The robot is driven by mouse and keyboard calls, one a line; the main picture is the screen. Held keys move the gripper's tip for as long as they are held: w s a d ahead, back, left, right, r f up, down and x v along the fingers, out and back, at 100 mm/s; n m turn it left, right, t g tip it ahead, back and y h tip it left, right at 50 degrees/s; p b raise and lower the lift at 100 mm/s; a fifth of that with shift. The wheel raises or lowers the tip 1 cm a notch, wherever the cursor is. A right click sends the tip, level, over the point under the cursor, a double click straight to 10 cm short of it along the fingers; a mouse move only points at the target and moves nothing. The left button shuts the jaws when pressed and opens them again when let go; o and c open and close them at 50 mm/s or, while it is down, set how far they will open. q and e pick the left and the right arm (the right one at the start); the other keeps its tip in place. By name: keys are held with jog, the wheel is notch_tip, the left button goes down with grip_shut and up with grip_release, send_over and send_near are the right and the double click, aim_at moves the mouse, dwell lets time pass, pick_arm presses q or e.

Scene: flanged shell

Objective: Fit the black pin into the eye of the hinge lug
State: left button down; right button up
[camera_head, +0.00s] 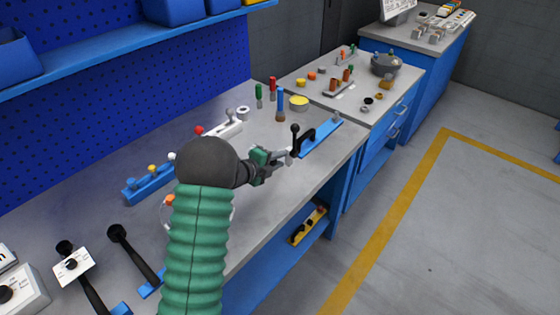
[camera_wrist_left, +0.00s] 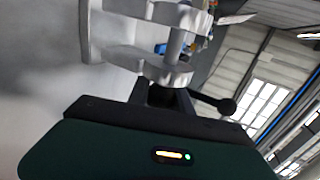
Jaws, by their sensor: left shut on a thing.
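My left gripper (camera_head: 287,157) is shut on the black pin (camera_head: 295,135), which stands about upright at the fingertips with its ball end up. My right gripper is not in view.
A blue-handled post (camera_head: 280,105) and a yellow-topped tin (camera_head: 299,103) stand behind. A white fixture (camera_head: 222,132) and a blue rack (camera_head: 150,184) are at the left.

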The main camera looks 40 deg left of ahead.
pick_arm(q)
jog(key=shift+a, duration=0.5)
jog(key=c, duration=1.1)
grip_release()
jog(key=v, duration=0.7)
jog(key=shift+s, duration=0.25)
jog(key=shift+w, duration=0.1)
